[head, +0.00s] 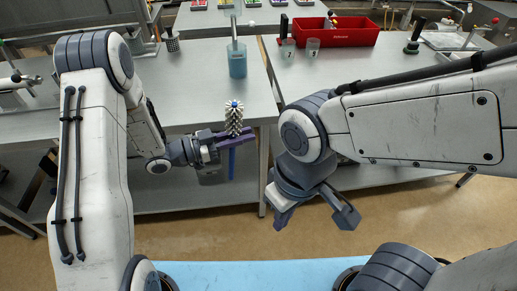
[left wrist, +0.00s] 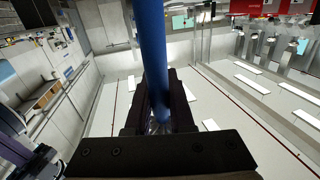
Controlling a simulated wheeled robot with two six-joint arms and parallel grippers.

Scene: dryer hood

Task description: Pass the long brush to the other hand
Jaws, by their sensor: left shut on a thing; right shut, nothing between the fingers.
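The long brush has a pale bristle head (head: 234,118) with a blue tip, and a blue handle (head: 232,163). It stands roughly upright in the head view, bristles up. My left gripper (head: 228,142) is shut on it below the bristles. In the left wrist view, the blue handle (left wrist: 153,50) runs up from between the dark fingers; the bristles are not seen there. My right gripper (head: 316,217) is to the right, lower and nearer, pointing down. It is shut and empty, apart from the brush.
A grey bench (head: 200,80) lies behind the left gripper. On the benches stand a blue container (head: 237,60), a dark mesh cup (head: 171,41), two small cups marked with numbers (head: 312,48) and a red bin (head: 350,37). Floor (head: 200,235) shows below; a light blue surface (head: 240,277) is nearest.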

